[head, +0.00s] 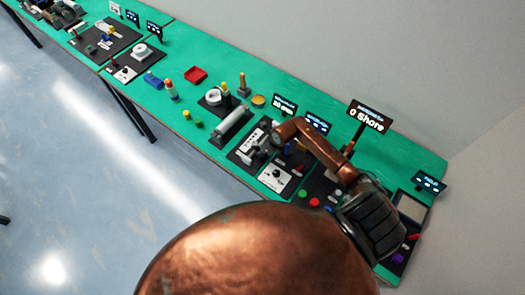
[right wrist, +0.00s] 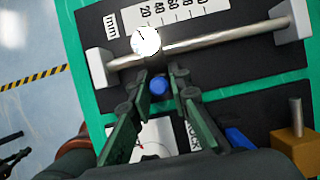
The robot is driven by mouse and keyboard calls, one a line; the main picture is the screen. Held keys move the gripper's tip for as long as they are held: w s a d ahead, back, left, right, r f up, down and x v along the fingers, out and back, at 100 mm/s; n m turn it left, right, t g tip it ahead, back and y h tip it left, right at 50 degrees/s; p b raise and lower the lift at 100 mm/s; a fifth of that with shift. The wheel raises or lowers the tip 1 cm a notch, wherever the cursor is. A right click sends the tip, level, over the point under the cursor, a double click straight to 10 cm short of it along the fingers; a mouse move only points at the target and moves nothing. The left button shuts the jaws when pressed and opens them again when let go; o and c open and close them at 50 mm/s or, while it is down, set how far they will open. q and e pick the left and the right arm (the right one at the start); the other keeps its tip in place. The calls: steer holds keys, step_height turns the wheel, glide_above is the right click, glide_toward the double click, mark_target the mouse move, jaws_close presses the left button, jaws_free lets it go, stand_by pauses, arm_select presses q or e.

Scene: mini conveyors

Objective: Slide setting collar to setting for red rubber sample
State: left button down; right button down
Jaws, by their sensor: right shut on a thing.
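The setting collar (right wrist: 147,41) is a bright white round piece on a metal rod (right wrist: 215,40) in the right wrist view. It sits toward the left end of the rod, near the 20 mark of the white mm scale (right wrist: 195,10). My left gripper is not in view.
White end blocks (right wrist: 99,67) hold the rod. A display reading 0 Shore (head: 370,115) stands behind my arm. A white dial panel (head: 277,178) and colored buttons are close by. The green table (head: 205,60) runs to the upper left with several small stations.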

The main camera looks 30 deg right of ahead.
stand_by(0.4)
steer(key=d+b, duration=0.1)
steer(key=d, duration=0.1)
steer(key=w+d+b, duration=0.2)
steer(key=d, duration=0.1)
steer(key=shift+w+d+f+b, duration=0.1)
steer(key=shift+d+f+b, duration=0.05)
steer(key=shift+d+b, duration=0.2)
steer(key=c, duration=1.9)
jaws_free()
steer(key=shift+r, duration=0.25)
steer(key=v, duration=1.1)
steer(key=shift+s+r, duration=0.25)
steer(key=shift+r, duration=0.05)
